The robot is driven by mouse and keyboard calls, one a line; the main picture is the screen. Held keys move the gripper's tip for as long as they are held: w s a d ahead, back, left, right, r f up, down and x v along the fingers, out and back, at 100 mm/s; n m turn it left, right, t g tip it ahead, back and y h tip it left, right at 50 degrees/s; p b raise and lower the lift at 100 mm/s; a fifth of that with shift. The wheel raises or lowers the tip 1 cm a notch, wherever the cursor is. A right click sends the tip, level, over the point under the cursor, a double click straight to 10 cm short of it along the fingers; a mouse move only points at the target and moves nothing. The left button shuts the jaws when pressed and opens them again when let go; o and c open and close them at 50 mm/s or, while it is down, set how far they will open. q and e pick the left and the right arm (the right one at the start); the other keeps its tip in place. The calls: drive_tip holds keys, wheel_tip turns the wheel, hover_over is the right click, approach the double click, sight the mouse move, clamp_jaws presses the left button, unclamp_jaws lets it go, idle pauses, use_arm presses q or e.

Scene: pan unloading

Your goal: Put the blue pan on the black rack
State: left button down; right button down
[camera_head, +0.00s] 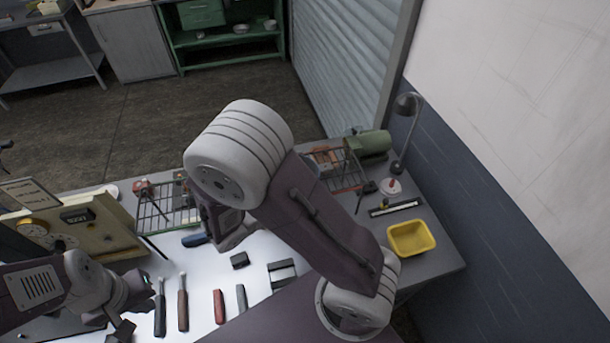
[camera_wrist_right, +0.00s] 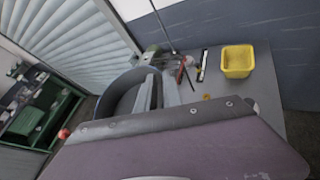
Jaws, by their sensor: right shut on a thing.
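The blue pan (camera_wrist_right: 118,90) shows in the right wrist view as a round, dark blue-grey rim and wall. My right gripper (camera_wrist_right: 158,92) is shut on it, with the fingers over the pan's right side. In the head view my right arm hides that gripper and most or all of the pan. The black rack (camera_head: 168,218), a wire rack, stands on the bench left of my right arm.
Several hand tools (camera_head: 183,305) lie on the white bench top at the front. A yellow bin (camera_head: 411,238), a desk lamp (camera_head: 406,130) and a green cylindrical machine (camera_head: 372,143) are at the right. A cream panel with dials (camera_head: 75,235) stands at the left.

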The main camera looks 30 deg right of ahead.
drive_tip(key=w+d+f, duration=0.1)
drive_tip(key=w, duration=0.1)
drive_tip(key=w+d+f+p, duration=0.1)
drive_tip(key=w+f, duration=0.1)
drive_tip(key=w, duration=0.1)
drive_tip(key=w+f+p, duration=0.1)
drive_tip(key=w, duration=0.2)
drive_tip(key=shift+w+d+f, duration=0.15)
drive_tip(key=shift+d+f, duration=0.25)
drive_tip(key=shift+w+f, duration=0.25)
drive_tip(key=shift+s+f, duration=0.1)
drive_tip(key=shift+f, duration=0.1)
wheel_tip(320, 180, down, 3)
drive_tip(key=shift+f+p, duration=0.2)
drive_tip(key=shift+p, duration=0.65)
drive_tip(key=shift+f, duration=0.3)
drive_tip(key=c, duration=1.5)
unclamp_jaws()
drive_tip(key=shift+r, duration=0.2)
